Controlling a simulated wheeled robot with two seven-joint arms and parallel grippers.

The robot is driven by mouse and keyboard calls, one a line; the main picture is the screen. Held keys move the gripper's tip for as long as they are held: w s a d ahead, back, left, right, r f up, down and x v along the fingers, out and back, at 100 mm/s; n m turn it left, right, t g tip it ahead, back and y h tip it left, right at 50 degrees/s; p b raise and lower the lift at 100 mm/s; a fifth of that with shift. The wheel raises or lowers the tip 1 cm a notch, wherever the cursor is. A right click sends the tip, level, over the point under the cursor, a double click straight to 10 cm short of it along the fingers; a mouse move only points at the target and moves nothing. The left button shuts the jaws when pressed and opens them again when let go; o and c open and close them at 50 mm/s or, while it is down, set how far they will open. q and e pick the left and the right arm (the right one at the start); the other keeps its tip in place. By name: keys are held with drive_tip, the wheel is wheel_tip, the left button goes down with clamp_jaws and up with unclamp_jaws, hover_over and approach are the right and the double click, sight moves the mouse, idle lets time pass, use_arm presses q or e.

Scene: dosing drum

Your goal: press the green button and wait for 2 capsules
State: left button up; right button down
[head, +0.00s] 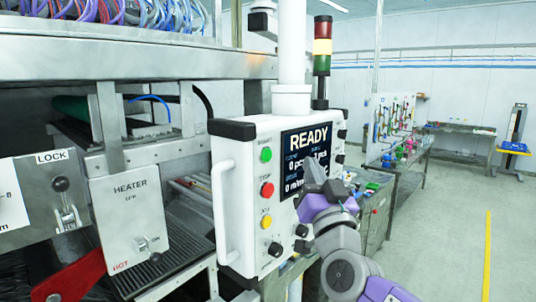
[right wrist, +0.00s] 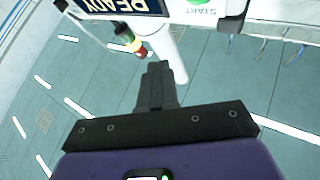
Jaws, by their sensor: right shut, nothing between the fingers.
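The green button (head: 266,155) is at the top of a button column on the white control panel (head: 240,200). In the right wrist view the green button (right wrist: 204,2) is cut by the top edge, beside the word START. The panel's screen (head: 304,158) reads READY, with smaller lines partly hidden by my right gripper. My right gripper (head: 318,172) is shut and empty, in front of the screen's lower right, to the right of the green button and apart from it. Its closed fingers (right wrist: 158,68) also show in the wrist view. I see no capsules. My left gripper is out of view.
Below the green button are a red button (head: 267,189), a yellow button (head: 266,221) and a black knob (head: 275,249). A white handle (head: 224,212) stands out at the panel's left. A heater box (head: 130,225) is further left. Open floor (head: 450,230) lies to the right.

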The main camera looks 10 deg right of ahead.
sight(267, 155)
drive_tip(key=w+a+p, duration=0.3)
drive_tip(key=w+a, duration=0.2)
drive_tip(key=w, duration=0.1)
drive_tip(key=shift+p, duration=0.3)
drive_tip(key=shift+w, duration=0.2)
idle(1.7)
drive_tip(key=shift+w+a, duration=0.25)
drive_tip(key=shift+w+a, duration=0.25)
drive_tip(key=shift+w, duration=0.05)
idle(1.1)
drive_tip(key=shift+s+d+f+b, duration=0.1)
drive_tip(key=shift+s+d+b, duration=0.25)
drive_tip(key=shift+s+d, duration=0.2)
